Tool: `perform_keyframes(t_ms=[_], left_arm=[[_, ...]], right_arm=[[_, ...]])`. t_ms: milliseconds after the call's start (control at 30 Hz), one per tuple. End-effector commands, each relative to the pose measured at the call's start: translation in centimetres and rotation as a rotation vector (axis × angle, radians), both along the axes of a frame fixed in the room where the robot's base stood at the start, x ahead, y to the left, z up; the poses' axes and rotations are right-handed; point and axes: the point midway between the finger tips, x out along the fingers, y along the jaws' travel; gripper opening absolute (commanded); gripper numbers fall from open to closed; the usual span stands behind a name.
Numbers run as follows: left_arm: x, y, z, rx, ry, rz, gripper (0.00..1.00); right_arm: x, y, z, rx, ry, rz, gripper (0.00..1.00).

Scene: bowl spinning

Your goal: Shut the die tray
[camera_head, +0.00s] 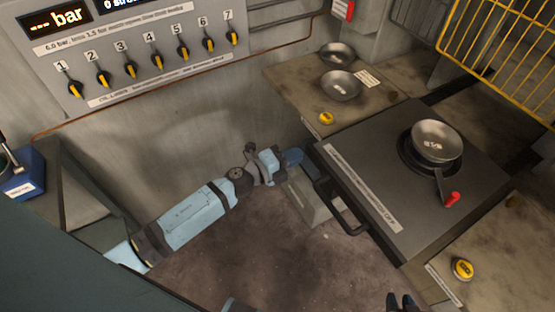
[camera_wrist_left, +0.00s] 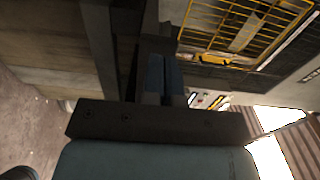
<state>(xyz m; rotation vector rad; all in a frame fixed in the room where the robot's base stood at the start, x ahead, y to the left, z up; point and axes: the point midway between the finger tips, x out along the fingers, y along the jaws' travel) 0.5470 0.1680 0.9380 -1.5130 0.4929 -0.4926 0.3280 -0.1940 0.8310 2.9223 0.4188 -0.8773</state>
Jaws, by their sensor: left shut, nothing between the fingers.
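The die tray (camera_head: 430,130) is a broad dark slab, pulled out toward me, with a labelled front face and a black bar handle (camera_head: 343,208) along its front. A metal bowl (camera_head: 437,136) sits in a dark round seat on it, beside a small red-knobbed lever. My left gripper (camera_head: 294,156) is shut and empty at the far left end of the handle, close to the tray's front corner; I cannot tell if it touches. Its bluish fingers show in the left wrist view (camera_wrist_left: 164,80). Dark tips of my right gripper (camera_head: 401,302) show at the bottom edge.
Two bowls (camera_head: 341,85) stand on the side table behind the tray, near a yellow button (camera_head: 326,118). Another yellow button (camera_head: 462,269) is at right front. A yellow mesh guard (camera_head: 500,45) stands at upper right. A switch panel (camera_head: 140,50) is at upper left. Floor before the tray is clear.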

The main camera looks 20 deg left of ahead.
Motion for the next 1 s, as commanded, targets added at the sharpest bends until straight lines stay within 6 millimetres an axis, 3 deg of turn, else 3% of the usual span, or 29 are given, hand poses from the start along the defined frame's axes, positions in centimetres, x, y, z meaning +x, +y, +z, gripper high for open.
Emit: perform_keyframes(t_ms=[200, 600, 1000], left_arm=[[1.3, -0.8, 0.0, -0.001, 0.001, 0.001, 0.00], [1.6, -1.1, 0.0, -0.001, 0.000, 0.001, 0.00], [8.2, -5.9, 0.0, -0.003, -0.002, 0.001, 0.00]], right_arm=[[0.0, 0.0, 0.1, -0.001, 0.003, -0.001, 0.30], [0.0, 0.0, 0.0, -0.001, 0.004, 0.001, 0.30], [0.1, 0.2, 0.3, 0.003, -0.001, 0.002, 0.30]])
